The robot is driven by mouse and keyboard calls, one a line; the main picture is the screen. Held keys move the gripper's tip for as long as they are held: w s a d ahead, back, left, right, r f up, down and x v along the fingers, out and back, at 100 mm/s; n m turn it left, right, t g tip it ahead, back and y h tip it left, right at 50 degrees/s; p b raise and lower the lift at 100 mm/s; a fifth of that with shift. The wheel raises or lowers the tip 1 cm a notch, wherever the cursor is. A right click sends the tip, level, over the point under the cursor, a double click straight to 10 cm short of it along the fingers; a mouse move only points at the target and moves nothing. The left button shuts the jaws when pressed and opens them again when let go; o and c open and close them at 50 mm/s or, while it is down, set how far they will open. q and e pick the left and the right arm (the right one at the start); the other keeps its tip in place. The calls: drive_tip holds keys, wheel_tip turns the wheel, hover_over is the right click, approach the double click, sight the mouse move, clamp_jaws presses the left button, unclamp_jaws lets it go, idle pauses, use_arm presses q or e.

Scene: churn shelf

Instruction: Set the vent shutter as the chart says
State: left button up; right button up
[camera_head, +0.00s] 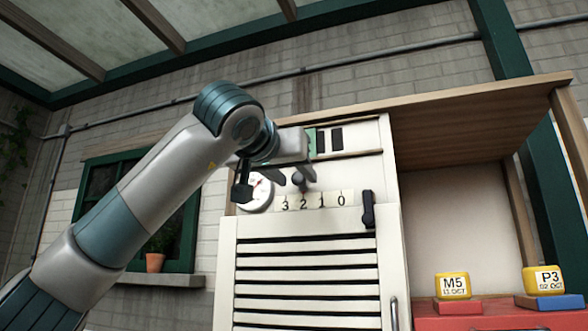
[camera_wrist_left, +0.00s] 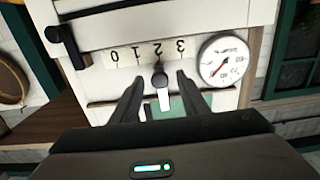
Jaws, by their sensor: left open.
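A pale cabinet (camera_head: 305,224) has a strip numbered 3, 2, 1, 0 (camera_head: 326,200) under a dark round knob (camera_head: 299,181). The knob lines up with the 2; it also shows in the left wrist view (camera_wrist_left: 159,77). Above it is a vent opening with dark slots (camera_head: 336,139) and a green patch (camera_head: 312,140). My left gripper (camera_head: 289,174) is open at the knob. In the left wrist view its fingers stand either side of the knob, with gaps visible; contact is not seen. I see no readable chart. My right gripper is not in view.
A round white gauge (camera_head: 257,194) is left of the strip, and a black lever (camera_head: 368,211) is right of it. A louvred panel (camera_head: 300,285) lies below.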

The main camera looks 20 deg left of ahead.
use_arm(q)
drive_tip(key=shift+c, duration=0.2)
clamp_jaws()
drive_tip(key=a, duration=0.4)
drive_tip(key=shift+w+a+p, duration=0.1)
drive_tip(key=shift+a+p, duration=0.1)
drive_tip(key=shift+p, duration=0.1)
drive_tip(key=shift+o, duration=0.2)
unclamp_jaws()
drive_tip(key=shift+a, duration=0.3)
drive_tip(key=shift+d, duration=0.1)
